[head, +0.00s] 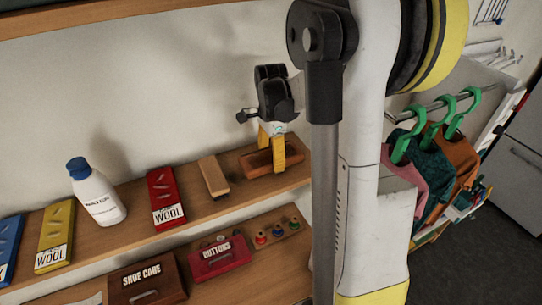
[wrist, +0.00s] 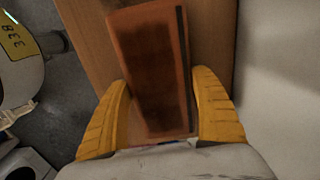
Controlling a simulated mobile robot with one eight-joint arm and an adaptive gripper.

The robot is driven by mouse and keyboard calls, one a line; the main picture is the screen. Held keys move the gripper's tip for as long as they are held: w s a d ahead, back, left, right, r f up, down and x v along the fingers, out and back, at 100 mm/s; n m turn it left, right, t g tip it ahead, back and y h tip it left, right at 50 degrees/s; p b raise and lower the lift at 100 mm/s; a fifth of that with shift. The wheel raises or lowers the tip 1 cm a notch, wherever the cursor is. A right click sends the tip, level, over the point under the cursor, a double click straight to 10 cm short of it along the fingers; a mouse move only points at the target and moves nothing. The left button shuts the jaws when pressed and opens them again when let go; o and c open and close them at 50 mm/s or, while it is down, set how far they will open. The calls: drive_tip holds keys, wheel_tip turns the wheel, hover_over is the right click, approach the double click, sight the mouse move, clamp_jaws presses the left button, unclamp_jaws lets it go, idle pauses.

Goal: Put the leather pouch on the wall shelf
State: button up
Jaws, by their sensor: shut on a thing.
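The brown leather pouch (head: 258,160) is between the yellow fingers of my gripper (head: 272,158), at the right end of the wooden wall shelf (head: 240,189). In the wrist view the pouch (wrist: 150,65) is a reddish-brown slab with a dark middle, and the fingers of my gripper (wrist: 162,82) are shut on its two sides. The wooden shelf (wrist: 88,28) shows behind it. The pouch looks level and very close to the shelf top; I cannot tell whether it touches. The fingers hide part of it.
A wooden brush (head: 213,176) lies just left of the pouch. A red wool box (head: 166,198), a white bottle (head: 98,197) and a yellow box (head: 54,236) stand farther left. A lower shelf holds a shoe care box (head: 146,281) and a red buttons box (head: 218,259). Hanging clothes (head: 436,165) are at right.

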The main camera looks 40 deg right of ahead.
sight(270, 156)
drive_tip(key=o, duration=1.4)
drive_tip(key=shift+o, duration=0.2)
drive_tip(key=shift+r+p, duration=0.3)
drive_tip(key=r, duration=0.7)
drive_tip(key=shift+a+r+b, duration=0.1)
drive_tip(key=shift+a+b, duration=0.1)
drive_tip(key=shift+b, duration=0.2)
drive_tip(key=s+a+r+n+t, duration=0.1)
drive_tip(key=s+a+n+t, duration=0.2)
drive_tip(key=a+n, duration=0.7)
drive_tip(key=s+a+r+n+t, duration=0.1)
drive_tip(key=s+a+n+t, duration=0.3)
drive_tip(key=s+a+n, duration=0.4)
drive_tip(key=a+n, duration=0.3)
drive_tip(key=a, duration=0.2)
drive_tip(key=shift+s, duration=0.25)
